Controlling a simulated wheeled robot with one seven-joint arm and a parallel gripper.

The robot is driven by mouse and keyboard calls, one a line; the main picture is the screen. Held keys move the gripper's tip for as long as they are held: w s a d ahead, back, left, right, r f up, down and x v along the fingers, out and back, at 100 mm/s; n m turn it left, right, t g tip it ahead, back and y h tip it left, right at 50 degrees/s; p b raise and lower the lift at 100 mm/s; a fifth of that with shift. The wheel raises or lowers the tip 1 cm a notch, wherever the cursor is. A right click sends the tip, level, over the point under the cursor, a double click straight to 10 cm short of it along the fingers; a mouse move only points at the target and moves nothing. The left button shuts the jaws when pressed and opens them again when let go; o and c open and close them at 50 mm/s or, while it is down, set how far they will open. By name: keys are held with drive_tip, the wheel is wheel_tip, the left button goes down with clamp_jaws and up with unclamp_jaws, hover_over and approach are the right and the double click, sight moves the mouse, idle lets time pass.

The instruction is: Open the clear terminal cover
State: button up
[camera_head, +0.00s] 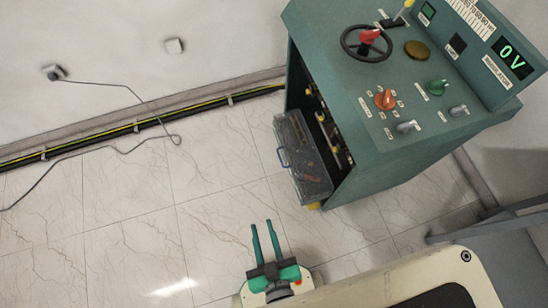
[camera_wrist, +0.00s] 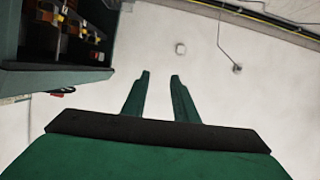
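The clear terminal cover (camera_head: 297,150) is a smoky see-through panel with a blue-grey handle (camera_head: 283,157), low on the left side of the green cabinet in the head view. In the wrist view the open fingers (camera_wrist: 160,75) point at blank wall, with the terminals (camera_wrist: 75,30) in the cabinet at upper left. I cannot make out the cover there.
The green cabinet (camera_head: 400,140) carries a black handwheel (camera_head: 367,44), knobs and a display reading 0 V (camera_head: 512,58). Cables (camera_head: 140,127) run along the wall base. Marble floor (camera_head: 120,220) is clear left of the cabinet. A grey frame (camera_head: 490,225) stands at lower right.

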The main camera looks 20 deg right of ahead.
drive_tip(key=w+d+f+n+g+h, duration=0.1)
drive_tip(key=w+d+f+g, duration=0.2)
drive_tip(key=f, duration=0.4)
drive_tip(key=w+d+f, duration=0.3)
drive_tip(key=w+f, duration=0.2)
drive_tip(key=f, duration=0.1)
drive_tip(key=m+g+h, duration=0.1)
drive_tip(key=g, duration=1)
approach(281, 160)
drive_tip(key=f, duration=0.2)
drive_tip(key=d+f, duration=0.1)
drive_tip(key=f, duration=0.4)
drive_tip(key=shift+w+d, duration=0.1)
drive_tip(key=shift+d, duration=0.05)
clamp_jaws()
